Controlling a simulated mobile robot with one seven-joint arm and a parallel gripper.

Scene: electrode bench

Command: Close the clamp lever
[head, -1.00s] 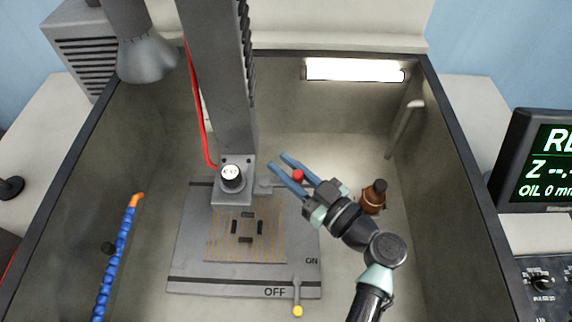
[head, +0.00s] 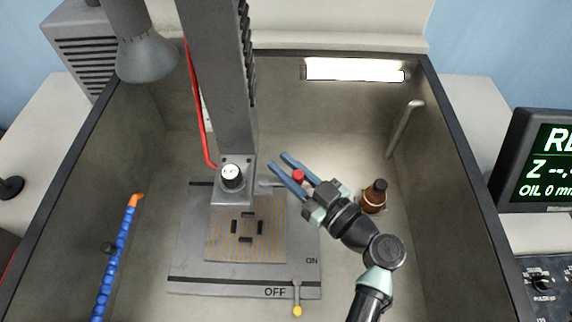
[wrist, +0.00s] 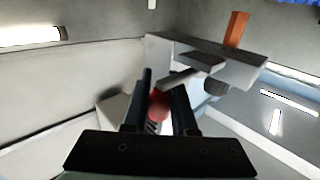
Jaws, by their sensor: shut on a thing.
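The clamp head (head: 234,185) is a grey block at the foot of the grey column. The clamp lever (head: 270,184) is a short grey bar on its right side, ending in a red knob (head: 298,176). My gripper (head: 279,161) is to the right of the block, its blue fingers on either side of the knob, shut on it. In the wrist view the red knob (wrist: 158,106) sits between the dark fingers, and the lever bar (wrist: 190,74) runs up and right toward the block (wrist: 240,67). The lever's pivot is not clear.
A grey plate (head: 190,262) marked ON and OFF lies below, with a yellow-tipped handle (head: 297,300) at its front. A brown bottle (head: 373,197) stands close to my wrist. A blue hose (head: 118,260) rises at left. Tank walls (head: 450,200) enclose the space.

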